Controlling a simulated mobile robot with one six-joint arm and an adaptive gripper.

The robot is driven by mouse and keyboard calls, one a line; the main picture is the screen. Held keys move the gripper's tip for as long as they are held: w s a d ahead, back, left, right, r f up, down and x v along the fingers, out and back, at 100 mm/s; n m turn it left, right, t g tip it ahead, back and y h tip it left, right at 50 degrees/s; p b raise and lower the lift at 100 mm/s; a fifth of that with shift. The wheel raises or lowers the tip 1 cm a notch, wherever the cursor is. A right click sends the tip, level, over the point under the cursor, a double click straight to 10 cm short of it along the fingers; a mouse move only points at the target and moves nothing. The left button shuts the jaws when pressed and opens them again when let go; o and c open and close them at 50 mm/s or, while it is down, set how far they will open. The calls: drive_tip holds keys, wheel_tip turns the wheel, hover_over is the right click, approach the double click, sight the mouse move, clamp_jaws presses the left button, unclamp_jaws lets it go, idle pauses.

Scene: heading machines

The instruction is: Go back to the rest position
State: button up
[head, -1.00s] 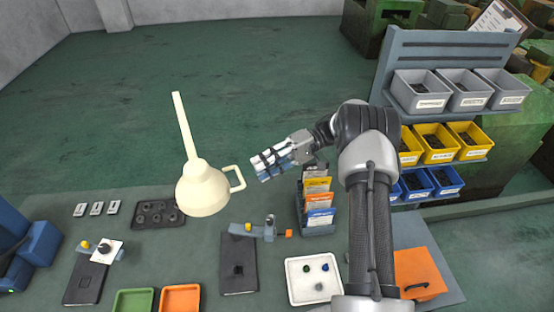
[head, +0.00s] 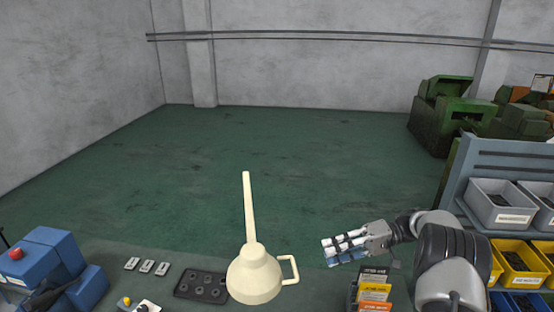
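My gripper (head: 342,249) is at the right of centre in the head view, above the bench and pointing left. Its fingers are seen side-on and small, so I cannot tell whether they are open or shut. No object shows clearly between them. My arm comes in from the lower right corner. A cream oil can (head: 254,276) with a long upright spout stands left of my gripper, apart from it, with its handle on the gripper's side.
A dark tray with round parts (head: 201,286) and several small labelled plates (head: 147,267) lie left of the can. Blue equipment (head: 55,262) is at far left. Card holders (head: 373,292) are below my gripper. A bin rack (head: 500,155) stands right. The green floor (head: 290,150) beyond is open.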

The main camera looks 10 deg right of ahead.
drive_tip(key=w+a+r+t+h+b, duration=0.2)
drive_tip(key=w+r+t+h+b, duration=0.1)
drive_tip(key=w+r+t+b, duration=0.35)
drive_tip(key=w+a+r+t+h+b, duration=0.2)
drive_tip(key=w+a+r+t+b, duration=0.1)
drive_tip(key=w+r+t, duration=0.5)
drive_tip(key=d+r+m+t+h+b, duration=0.1)
drive_tip(key=d+t+h+b, duration=0.15)
drive_tip(key=h+b, duration=0.2)
drive_tip(key=s+d+f+m+g+h+b, duration=0.2)
drive_tip(key=s+f+h+b, duration=0.3)
drive_tip(key=s, duration=0.6)
drive_tip(key=s+d+f+m+g+h+b, duration=0.1)
drive_tip(key=s+d+f+g+h+b, duration=0.2)
drive_tip(key=s+f, duration=0.6)
drive_tip(key=s+a+f+n+g+b, duration=0.1)
drive_tip(key=s+a+f+g+b, duration=0.1)
drive_tip(key=s+f, duration=0.4)
drive_tip(key=s+a+f+g+y+b, duration=0.1)
drive_tip(key=s+a+f, duration=0.4)
drive_tip(key=s, duration=0.6)
drive_tip(key=s+a+f+n+g+y+b, duration=0.1)
drive_tip(key=s+a+f+g+b, duration=0.2)
drive_tip(key=s+f, duration=0.3)
drive_tip(key=s, duration=0.3)
drive_tip(key=shift+s+a+f+n+g, duration=0.2)
drive_tip(key=shift+f+n+g, duration=0.1)
drive_tip(key=shift+f+g, duration=0.1)
